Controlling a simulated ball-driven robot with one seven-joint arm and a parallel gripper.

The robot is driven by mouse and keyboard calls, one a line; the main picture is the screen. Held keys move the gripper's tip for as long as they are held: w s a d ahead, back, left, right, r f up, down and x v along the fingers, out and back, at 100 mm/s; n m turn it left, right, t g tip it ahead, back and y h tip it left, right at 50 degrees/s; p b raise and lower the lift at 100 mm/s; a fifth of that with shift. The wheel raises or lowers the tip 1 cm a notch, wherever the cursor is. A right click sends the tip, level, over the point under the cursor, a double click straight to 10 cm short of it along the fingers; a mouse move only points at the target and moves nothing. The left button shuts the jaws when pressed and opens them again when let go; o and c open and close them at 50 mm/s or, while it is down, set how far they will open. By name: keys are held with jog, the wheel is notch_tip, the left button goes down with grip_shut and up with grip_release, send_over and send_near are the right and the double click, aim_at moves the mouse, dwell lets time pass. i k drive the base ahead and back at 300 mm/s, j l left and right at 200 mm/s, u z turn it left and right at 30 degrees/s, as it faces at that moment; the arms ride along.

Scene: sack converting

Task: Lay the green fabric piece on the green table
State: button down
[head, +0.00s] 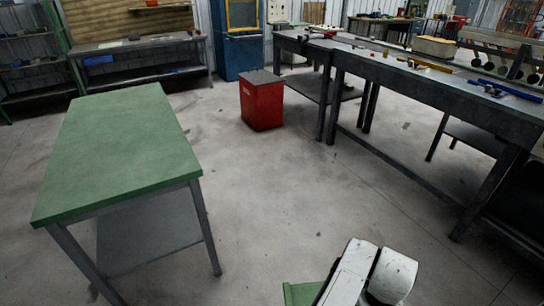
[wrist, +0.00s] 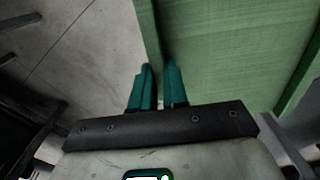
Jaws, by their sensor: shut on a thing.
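The green table (head: 125,140) stands at the left of the head view. Its top is bare and it has grey legs and a lower shelf. My gripper (wrist: 157,72) shows in the wrist view with its two teal fingers close together, shut on the edge of the green fabric piece (wrist: 225,50). The fabric fills the upper right there, with a darker green strip along its left edge. A small corner of the fabric (head: 300,293) shows at the bottom of the head view, beside my white arm and apart from the table. The rest of it is out of frame.
A red bin (head: 262,103) stands on the floor at the middle back. A long dark workbench (head: 440,95) with tools runs along the right. A grey bench (head: 140,45) and a blue cabinet (head: 238,55) stand at the back. The floor between is clear.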

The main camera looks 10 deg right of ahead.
aim_at(148, 150)
jog(key=i+j+u, duration=0.2)
jog(key=u, duration=0.3)
jog(key=i+j+u, duration=0.25)
jog(key=u, duration=0.25)
jog(key=i+j+u, duration=0.2)
jog(key=u, duration=0.3)
jog(key=i+j, duration=0.1)
jog(key=i, duration=0.7)
jog(key=i+j, duration=0.15)
jog(key=i, duration=0.65)
